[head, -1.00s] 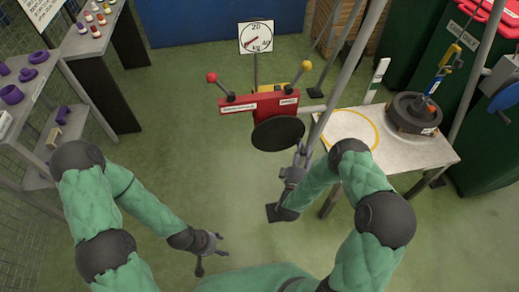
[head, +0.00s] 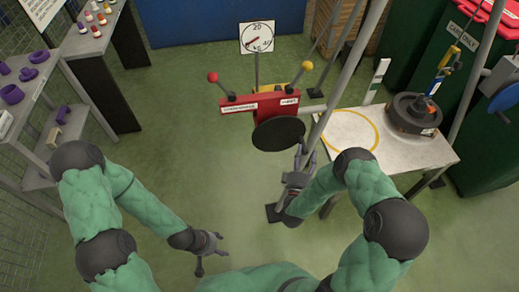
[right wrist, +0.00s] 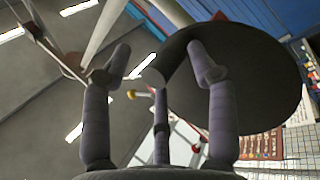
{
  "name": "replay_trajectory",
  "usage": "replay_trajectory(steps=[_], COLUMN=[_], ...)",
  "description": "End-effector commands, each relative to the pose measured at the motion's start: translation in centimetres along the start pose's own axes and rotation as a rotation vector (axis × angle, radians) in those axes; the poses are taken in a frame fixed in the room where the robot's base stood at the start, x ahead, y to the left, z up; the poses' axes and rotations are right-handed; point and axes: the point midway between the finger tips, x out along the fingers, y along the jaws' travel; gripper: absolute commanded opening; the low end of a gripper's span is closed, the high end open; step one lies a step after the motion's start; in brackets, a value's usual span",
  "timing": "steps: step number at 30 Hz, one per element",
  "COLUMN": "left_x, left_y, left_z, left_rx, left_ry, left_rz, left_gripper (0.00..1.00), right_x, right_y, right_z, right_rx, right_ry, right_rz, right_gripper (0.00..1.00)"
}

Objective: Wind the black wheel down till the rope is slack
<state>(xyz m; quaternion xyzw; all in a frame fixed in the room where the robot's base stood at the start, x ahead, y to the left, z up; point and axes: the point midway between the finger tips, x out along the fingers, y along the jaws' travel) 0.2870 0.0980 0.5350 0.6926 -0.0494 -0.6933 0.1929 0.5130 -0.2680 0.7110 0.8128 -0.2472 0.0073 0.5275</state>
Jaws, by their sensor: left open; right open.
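The black wheel (head: 278,133) is a dark disc on the near side of a red winch box (head: 270,105). My right gripper (head: 304,150) is open just to the right of the wheel. In the right wrist view the wheel (right wrist: 255,85) fills the right side, and its dark handle (right wrist: 160,68) lies between my spread fingers, not visibly gripped. My left gripper (head: 217,246) is open, low and empty, away from the wheel. A dark round weight (head: 409,116) rests on the table, with blue and yellow lifting gear (head: 440,73) above it. I cannot make out the rope's tension.
A dial (head: 257,37) marked kg stands behind the winch. The table (head: 395,150) with a yellow ring stands at right, and a slanted grey post (head: 345,75) rises beside the winch. Shelves stand left; the floor between is clear.

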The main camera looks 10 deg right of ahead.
Motion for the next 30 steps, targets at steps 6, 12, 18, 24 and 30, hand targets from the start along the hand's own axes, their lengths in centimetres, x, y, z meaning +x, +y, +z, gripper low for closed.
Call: replay_trajectory(steps=[6, 12, 18, 24, 30], left_x=[0.0, 0.0, 0.0, 0.0, 0.0], left_y=[0.0, 0.0, 0.0, 0.0, 0.0], left_z=[0.0, 0.0, 0.0, 0.0, 0.0], left_rx=[0.000, 0.000, 0.000, 0.000, 0.000], left_ry=[0.000, 0.000, 0.000, 0.000, 0.000], left_rz=[0.000, 0.000, 0.000, 0.000, 0.000], left_gripper=[0.59, 0.59, 0.59, 0.59, 0.59], right_x=[-1.3, -2.6, -3.8, -4.8, -5.0], right_y=[0.7, 1.2, 1.8, 2.2, 2.2], right_z=[0.5, 0.8, 1.2, 1.4, 1.5], right_rx=[-0.001, -0.001, -0.002, -0.001, -0.001], right_ry=[-0.003, -0.002, -0.003, -0.002, -0.002], right_rz=[0.000, 0.000, -0.001, -0.002, -0.003], right_gripper=[0.59, 0.59, 0.59, 0.59, 0.59])
